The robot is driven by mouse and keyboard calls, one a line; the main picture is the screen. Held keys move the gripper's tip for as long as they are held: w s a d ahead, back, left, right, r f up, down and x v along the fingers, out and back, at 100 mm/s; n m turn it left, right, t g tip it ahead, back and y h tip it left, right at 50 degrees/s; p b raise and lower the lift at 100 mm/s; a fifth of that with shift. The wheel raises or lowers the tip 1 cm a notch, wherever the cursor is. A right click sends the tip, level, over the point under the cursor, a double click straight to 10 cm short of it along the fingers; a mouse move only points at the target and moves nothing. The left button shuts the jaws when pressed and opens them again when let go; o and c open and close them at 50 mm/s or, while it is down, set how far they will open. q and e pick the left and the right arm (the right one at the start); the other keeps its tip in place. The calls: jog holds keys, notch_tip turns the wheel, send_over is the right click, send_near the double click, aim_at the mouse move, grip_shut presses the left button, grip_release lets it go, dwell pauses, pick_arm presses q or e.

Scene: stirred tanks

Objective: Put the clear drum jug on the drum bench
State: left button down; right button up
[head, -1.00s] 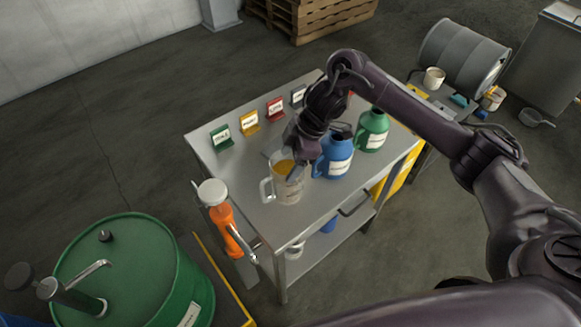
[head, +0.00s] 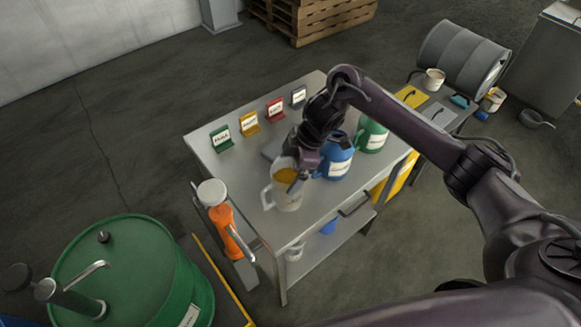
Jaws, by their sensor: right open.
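The clear drum jug (head: 287,198) stands upright on the steel bench (head: 212,163), near its front edge. It is see-through, with a white label, a handle on its left and orange-yellow showing inside its mouth. My right gripper (head: 300,178) is open at the right side of the jug's rim, with a fingertip in front of the mouth. I cannot tell whether it touches. A second, low bench (head: 437,114) stands at the right beside a lying grey drum (head: 460,60). Which bench is the drum bench is not readable. My left gripper is out of view.
A blue jug (head: 336,160) and a green jug (head: 372,135) stand close to the right of the gripper. Several coloured label stands (head: 248,124) line the back edge. An orange pump bottle (head: 227,228) hangs at the left side, near a green drum (head: 130,265).

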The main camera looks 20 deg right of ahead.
jog(key=p+v, duration=0.1)
jog(key=v, duration=1.1)
jog(key=shift+r, duration=0.1)
